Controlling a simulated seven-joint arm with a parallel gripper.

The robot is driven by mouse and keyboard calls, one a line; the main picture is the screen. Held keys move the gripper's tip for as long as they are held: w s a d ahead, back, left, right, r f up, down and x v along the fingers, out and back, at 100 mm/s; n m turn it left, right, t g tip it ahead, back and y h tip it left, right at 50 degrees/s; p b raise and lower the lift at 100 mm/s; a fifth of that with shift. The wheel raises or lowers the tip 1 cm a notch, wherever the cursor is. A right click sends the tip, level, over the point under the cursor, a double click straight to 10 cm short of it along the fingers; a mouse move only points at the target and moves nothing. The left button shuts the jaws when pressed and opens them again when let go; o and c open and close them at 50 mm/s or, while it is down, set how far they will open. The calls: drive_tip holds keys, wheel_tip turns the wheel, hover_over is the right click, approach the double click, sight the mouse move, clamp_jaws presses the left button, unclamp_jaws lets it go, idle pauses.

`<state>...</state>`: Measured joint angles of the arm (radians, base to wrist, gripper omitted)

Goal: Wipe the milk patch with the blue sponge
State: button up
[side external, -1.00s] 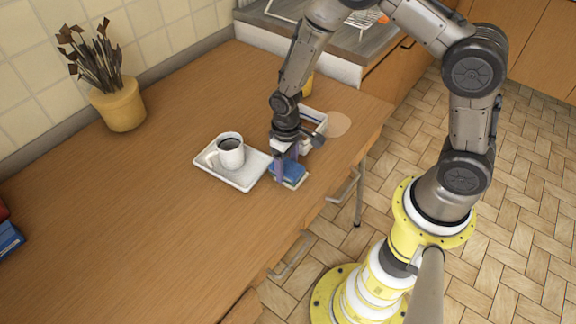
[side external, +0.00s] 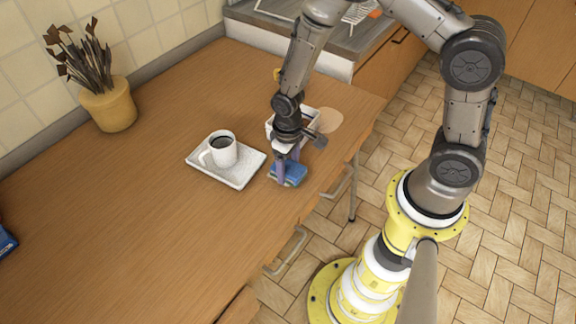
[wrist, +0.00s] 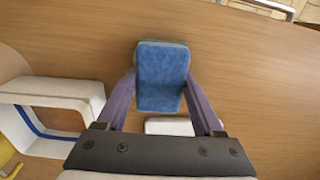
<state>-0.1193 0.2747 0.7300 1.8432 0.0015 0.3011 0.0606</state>
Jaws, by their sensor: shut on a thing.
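The blue sponge (side external: 290,175) is between the two fingers of my gripper (side external: 286,178), close to the counter's front edge. In the wrist view the sponge (wrist: 161,75) sits between the purple fingers (wrist: 160,84), which are shut on its sides. I cannot tell whether its underside touches the counter. A pale, rounded patch (side external: 330,121), which looks like the milk patch, lies on the counter beyond and to the right of my gripper. Its tan edge seems to show at the left of the wrist view (wrist: 10,65). The gripper is apart from it.
A white tray (side external: 240,181) with a mug of dark drink (side external: 222,151) stands just left of the sponge. A white open container (side external: 312,116) stands behind my gripper, near the patch. A potted plant (side external: 108,105) is at the back left. The left counter is mostly clear.

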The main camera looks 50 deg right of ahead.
sight(287, 166)
drive_tip(key=shift+s+f, duration=0.1)
drive_tip(key=shift+f, duration=0.1)
drive_tip(key=shift+c, duration=0.7)
drive_tip(key=shift+r, duration=0.25)
drive_tip(key=shift+w+r, duration=0.15)
drive_tip(key=shift+r, duration=1.05)
drive_tip(key=shift+w+r, duration=0.1)
drive_tip(key=shift+r, duration=1.1)
